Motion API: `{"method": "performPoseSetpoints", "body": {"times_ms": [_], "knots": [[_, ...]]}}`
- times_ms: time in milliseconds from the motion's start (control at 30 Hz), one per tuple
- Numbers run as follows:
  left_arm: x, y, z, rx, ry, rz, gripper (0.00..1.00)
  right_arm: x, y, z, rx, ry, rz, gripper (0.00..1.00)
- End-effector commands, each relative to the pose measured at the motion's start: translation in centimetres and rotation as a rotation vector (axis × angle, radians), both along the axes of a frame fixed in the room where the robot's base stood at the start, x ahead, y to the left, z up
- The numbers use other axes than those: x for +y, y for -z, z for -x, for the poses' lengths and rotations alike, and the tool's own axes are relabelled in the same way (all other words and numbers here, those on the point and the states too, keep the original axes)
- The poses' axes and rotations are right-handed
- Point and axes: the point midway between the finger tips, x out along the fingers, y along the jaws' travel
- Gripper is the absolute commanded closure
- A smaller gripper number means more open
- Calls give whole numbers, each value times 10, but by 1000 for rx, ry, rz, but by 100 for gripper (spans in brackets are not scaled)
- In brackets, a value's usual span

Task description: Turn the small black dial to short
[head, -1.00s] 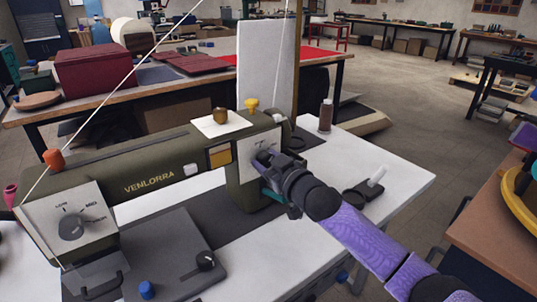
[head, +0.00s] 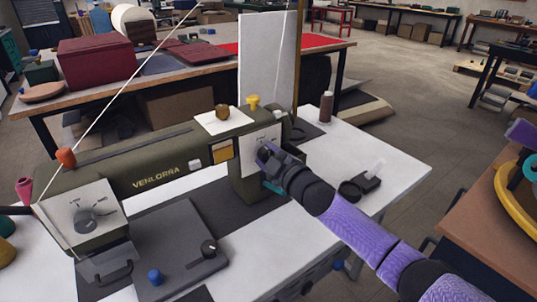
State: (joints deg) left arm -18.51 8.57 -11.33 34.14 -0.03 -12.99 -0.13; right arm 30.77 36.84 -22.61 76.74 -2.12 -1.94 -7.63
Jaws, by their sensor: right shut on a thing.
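An olive-green sewing machine (head: 160,183) marked VENLORRA stands on a white table. At its right end is a white panel (head: 254,140) with faint marks too small to read. My right gripper (head: 265,152) reaches this panel from the lower right and is shut on the small black dial there. The gripper covers the dial, so its pointer and setting are hidden. My left gripper is out of view.
A larger grey dial (head: 84,221) sits on the machine's left panel.

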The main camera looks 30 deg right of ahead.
Motion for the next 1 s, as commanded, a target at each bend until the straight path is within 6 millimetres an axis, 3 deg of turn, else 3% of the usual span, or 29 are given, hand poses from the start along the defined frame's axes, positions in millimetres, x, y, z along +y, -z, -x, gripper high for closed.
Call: {"method": "performPoseSetpoints", "body": {"times_ms": [533, 567, 700, 1000], "knots": [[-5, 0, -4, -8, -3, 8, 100, 0, 1, 0, -2, -1, 18, 100], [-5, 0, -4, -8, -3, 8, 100, 0, 1, 0, -2, -1, 18, 41], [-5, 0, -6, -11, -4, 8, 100, 0, 1, 0, -2, -1, 18, 12], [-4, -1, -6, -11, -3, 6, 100, 0, 0, 1, -2, -1, 18, 12]]}}
